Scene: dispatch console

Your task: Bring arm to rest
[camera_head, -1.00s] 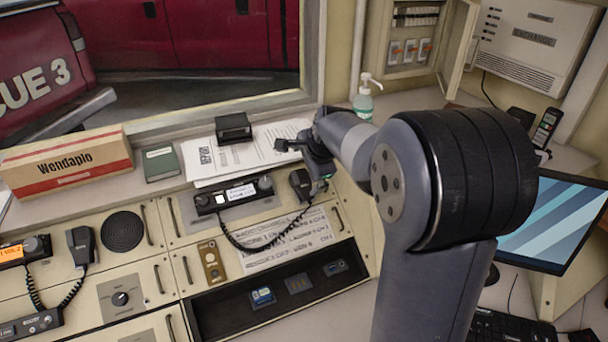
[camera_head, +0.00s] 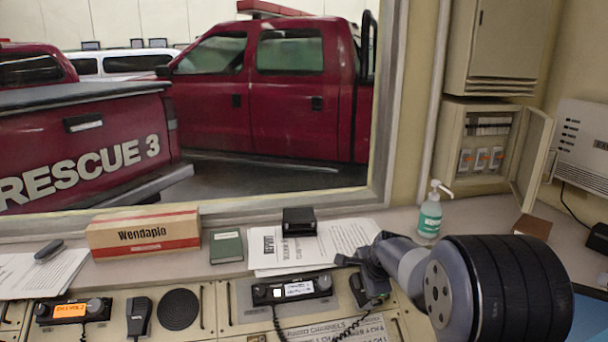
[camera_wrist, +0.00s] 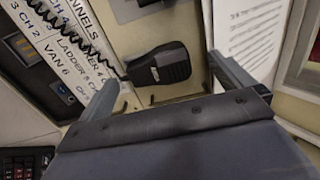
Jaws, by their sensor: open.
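My gripper (camera_head: 358,272) is over the console's rear edge, near the printed report, at the end of my bent arm. In the wrist view my gripper (camera_wrist: 164,74) has its two fingers spread wide apart with nothing held between them. A black hand microphone (camera_wrist: 158,66) with a coiled cord shows beyond the fingers, in the gap between them; it looks apart from both. In the head view this microphone is partly hidden behind my gripper.
A report sheet (camera_head: 345,236), black box (camera_head: 299,221), green book (camera_head: 226,246) and Wendapio carton (camera_head: 144,233) lie along the window ledge. A sanitizer bottle (camera_head: 430,217) stands right of my gripper. A radio (camera_head: 292,290) is on the console. Space above the ledge is clear.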

